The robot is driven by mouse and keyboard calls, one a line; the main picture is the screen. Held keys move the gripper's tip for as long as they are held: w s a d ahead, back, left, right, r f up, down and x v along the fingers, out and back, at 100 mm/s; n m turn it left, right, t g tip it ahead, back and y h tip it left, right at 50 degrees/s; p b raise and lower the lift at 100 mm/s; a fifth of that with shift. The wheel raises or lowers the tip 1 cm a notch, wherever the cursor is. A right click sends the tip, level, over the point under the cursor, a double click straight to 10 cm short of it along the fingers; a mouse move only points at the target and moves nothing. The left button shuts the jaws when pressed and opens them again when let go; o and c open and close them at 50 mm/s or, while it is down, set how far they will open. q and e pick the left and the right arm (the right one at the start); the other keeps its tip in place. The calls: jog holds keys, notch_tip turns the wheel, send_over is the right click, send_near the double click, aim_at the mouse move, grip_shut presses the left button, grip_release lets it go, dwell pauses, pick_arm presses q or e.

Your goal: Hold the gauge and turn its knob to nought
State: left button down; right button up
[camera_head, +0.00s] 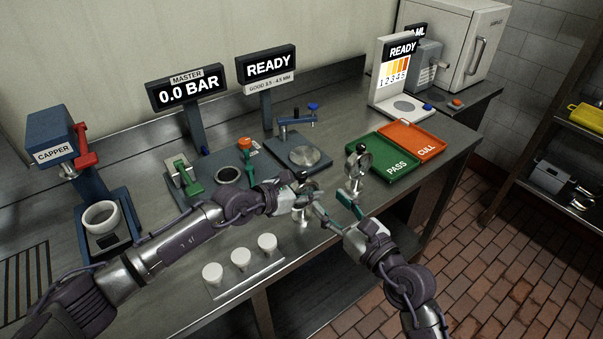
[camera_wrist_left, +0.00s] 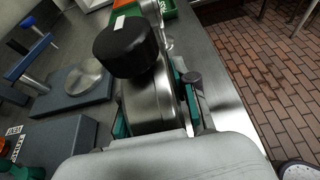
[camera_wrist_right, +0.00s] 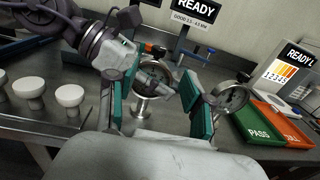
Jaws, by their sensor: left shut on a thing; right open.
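My left gripper (camera_head: 290,197) is shut on a metal gauge (camera_head: 303,203) above the front of the bench. In the left wrist view the gauge's steel body (camera_wrist_left: 148,103) sits between the green finger pads, and its black knob (camera_wrist_left: 125,46) stands out at the upper side. The right wrist view shows the held gauge's round dial (camera_wrist_right: 154,76), but its reading is too small to tell. My right gripper (camera_head: 333,203) is open, just right of this gauge, its fingers apart and empty. A second gauge (camera_head: 359,160) stands behind my right gripper; it also shows in the right wrist view (camera_wrist_right: 232,98).
Three white round-topped pieces (camera_head: 240,258) stand at the front edge. A green PASS tray (camera_head: 378,171) and an orange CULL tray (camera_head: 425,137) lie to the right. The MASTER display (camera_head: 187,89) reads 0.0 BAR. A blue fixture (camera_head: 302,151) stands behind the grippers.

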aim_at(305, 178)
jog(key=x, duration=1.1)
jog(key=shift+w+a, duration=0.2)
grip_shut()
